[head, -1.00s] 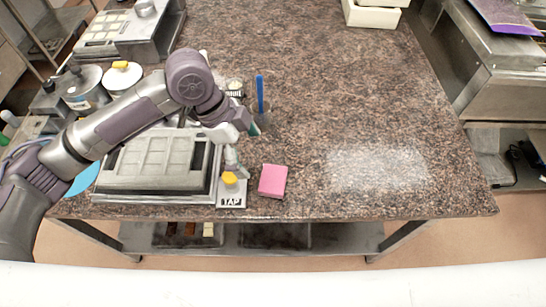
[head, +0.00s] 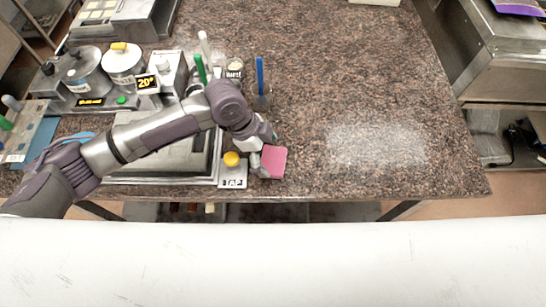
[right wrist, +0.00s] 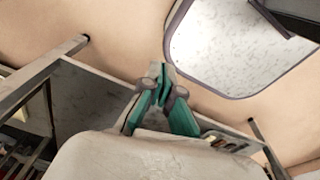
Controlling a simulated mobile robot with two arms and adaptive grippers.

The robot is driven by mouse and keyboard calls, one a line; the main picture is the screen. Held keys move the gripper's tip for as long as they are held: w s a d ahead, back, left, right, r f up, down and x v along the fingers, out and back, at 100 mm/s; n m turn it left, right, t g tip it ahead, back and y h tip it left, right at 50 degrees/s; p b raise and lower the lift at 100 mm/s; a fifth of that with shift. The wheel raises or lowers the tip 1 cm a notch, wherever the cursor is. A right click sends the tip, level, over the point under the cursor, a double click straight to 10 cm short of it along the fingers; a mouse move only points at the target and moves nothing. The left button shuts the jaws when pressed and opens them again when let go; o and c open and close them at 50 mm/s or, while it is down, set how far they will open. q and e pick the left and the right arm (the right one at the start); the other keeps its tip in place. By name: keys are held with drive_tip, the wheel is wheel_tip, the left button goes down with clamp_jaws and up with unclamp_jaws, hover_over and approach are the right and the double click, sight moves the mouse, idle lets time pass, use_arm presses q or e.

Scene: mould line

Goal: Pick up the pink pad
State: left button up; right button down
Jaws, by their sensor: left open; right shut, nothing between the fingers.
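The pink pad (head: 275,161) lies flat on the brown speckled counter (head: 370,110), near its front edge and just right of the small TAP plate (head: 233,183) with a yellow knob. My left gripper (head: 259,164) is open, pointing down at the pad's left side and covering part of that edge. I cannot tell whether its fingers touch the pad. My right gripper (right wrist: 161,80) is shut and empty in the right wrist view, away from the pad.
A grey mould tray (head: 170,180) lies left of the TAP plate, partly behind my arm. A cup with a blue stick (head: 260,80), a small labelled jar (head: 234,70) and metal pots (head: 122,60) stand farther back. The counter right of the pad is clear.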

use_arm(q)
drive_tip(key=shift+x, duration=1)
drive_tip(key=shift+f, duration=0.2)
drive_tip(key=c, duration=0.8)
use_arm(e)
drive_tip(key=shift+s+a+r, duration=0.1)
drive_tip(key=shift+s+r, duration=0.25)
drive_tip(key=shift+s, duration=0.2)
use_arm(q)
drive_tip(key=shift+r, duration=0.15)
use_arm(e)
drive_tip(key=shift+f, duration=0.1)
use_arm(q)
drive_tip(key=shift+r+b, duration=0.3)
drive_tip(key=shift+r, duration=0.25)
wheel_tip(320, 180, up, 3)
drive_tip(key=shift+s+d+f+b, duration=0.1)
drive_tip(key=shift+d+b, duration=0.05)
drive_tip(key=shift+b, duration=0.45)
drive_tip(key=s+d+r+b, duration=0.2)
drive_tip(key=s+d+r, duration=0.3)
drive_tip(key=s, duration=0.5)
drive_tip(key=shift+d+r, duration=0.3)
drive_tip(key=shift+r, duration=0.65)
use_arm(e)
drive_tip(key=shift+w+d+f, duration=0.1)
drive_tip(key=shift+d+f, duration=0.1)
drive_tip(key=shift+f, duration=1.75)
